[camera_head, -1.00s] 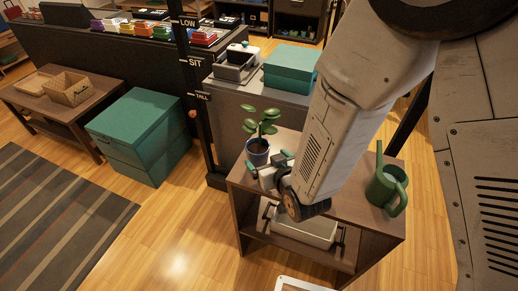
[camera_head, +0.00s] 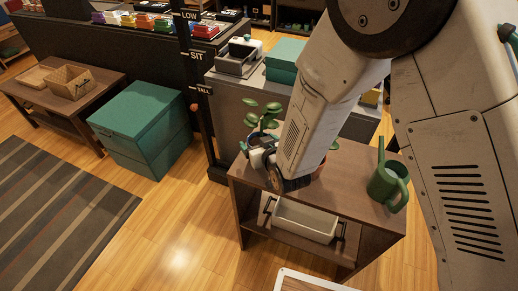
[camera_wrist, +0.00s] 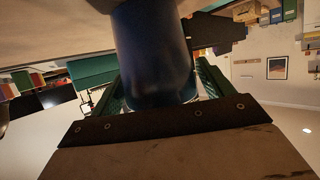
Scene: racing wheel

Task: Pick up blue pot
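The blue pot (camera_head: 261,139) holds a green leafy plant (camera_head: 267,114) and stands upright near the back left corner of the small brown table (camera_head: 345,185). My gripper (camera_head: 257,150) is at the pot, low over the tabletop, and partly hides it. In the wrist view, the blue pot (camera_wrist: 155,60) fills the space between the two green fingers of my gripper (camera_wrist: 158,85). The fingers look open around the pot, one on each side. Whether they touch it is hard to tell.
A green watering can (camera_head: 388,182) stands at the table's right end. An orange-brown pot (camera_head: 321,164) is partly hidden behind my arm. A light bin (camera_head: 305,220) sits on the shelf below. A dark post (camera_head: 203,115) stands just left of the table.

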